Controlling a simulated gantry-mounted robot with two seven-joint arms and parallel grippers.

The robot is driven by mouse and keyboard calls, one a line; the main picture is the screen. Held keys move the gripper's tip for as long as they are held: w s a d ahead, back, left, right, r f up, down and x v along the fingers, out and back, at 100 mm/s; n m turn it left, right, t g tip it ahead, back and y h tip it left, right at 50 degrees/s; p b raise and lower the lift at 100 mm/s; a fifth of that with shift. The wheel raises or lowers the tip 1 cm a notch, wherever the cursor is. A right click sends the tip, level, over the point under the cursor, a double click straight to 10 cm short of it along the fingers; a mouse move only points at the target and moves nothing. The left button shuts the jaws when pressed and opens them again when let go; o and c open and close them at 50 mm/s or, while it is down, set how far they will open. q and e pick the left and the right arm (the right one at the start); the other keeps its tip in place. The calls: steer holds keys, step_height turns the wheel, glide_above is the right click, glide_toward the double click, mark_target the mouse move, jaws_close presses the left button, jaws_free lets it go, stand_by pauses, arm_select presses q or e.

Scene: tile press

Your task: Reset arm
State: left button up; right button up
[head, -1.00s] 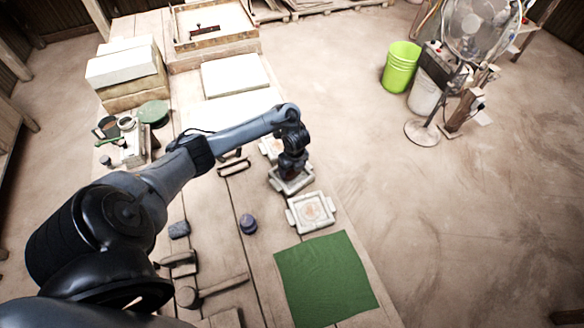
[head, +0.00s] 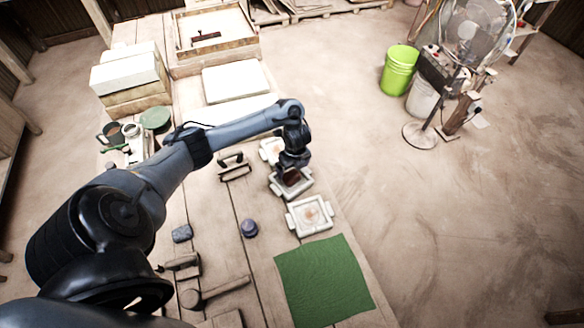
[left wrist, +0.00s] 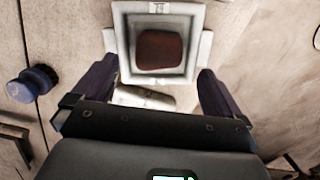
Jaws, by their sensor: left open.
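My left arm reaches over the wooden table in the head view. Its gripper (head: 292,172) hangs above a square, pale tile mould (head: 301,187). In the left wrist view the mould (left wrist: 192,73) lies ahead of the gripper (left wrist: 160,92), whose two dark fingers are apart with nothing held between them. A dark red-brown slab (left wrist: 159,50) sits inside the mould. A second pale mould (head: 292,222) with a faint orange pattern lies nearer. Another pale mould (head: 268,150) lies beyond, partly hidden by the arm. My right gripper is not in view.
A green cloth (head: 324,280) covers the near right of the table. A dark blue knob-like object (head: 249,228), a mallet (head: 215,292) and a handled tool (head: 234,167) lie on the left. White blocks (head: 130,72) stand at the back. A fan (head: 475,40) stands on the floor.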

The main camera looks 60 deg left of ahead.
arm_select(q)
step_height(320, 180, up, 5)
steer(key=p, duration=0.3)
steer(key=w+d+f+t+h, duration=0.1)
steer(key=d+f+t, duration=0.25)
steer(key=d, duration=1.45)
steer(key=s+d+r+n+t+h, duration=0.1)
steer(key=s+d+r+n, duration=0.15)
steer(key=d, duration=0.35)
steer(key=s+d+r+n+t, duration=0.1)
steer(key=s+d+n, duration=0.25)
steer(key=d, duration=0.35)
steer(key=s+a+r+n+g+p, duration=0.1)
steer(key=s+a+r+n+g, duration=0.15)
steer(key=s+r+n, duration=0.85)
step_height(320, 180, up, 19)
steer(key=m+p, duration=0.1)
steer(key=p, duration=2)
steer(key=shift+s+t, duration=0.15)
steer(key=shift+t, duration=0.15)
steer(key=shift+a, duration=0.1)
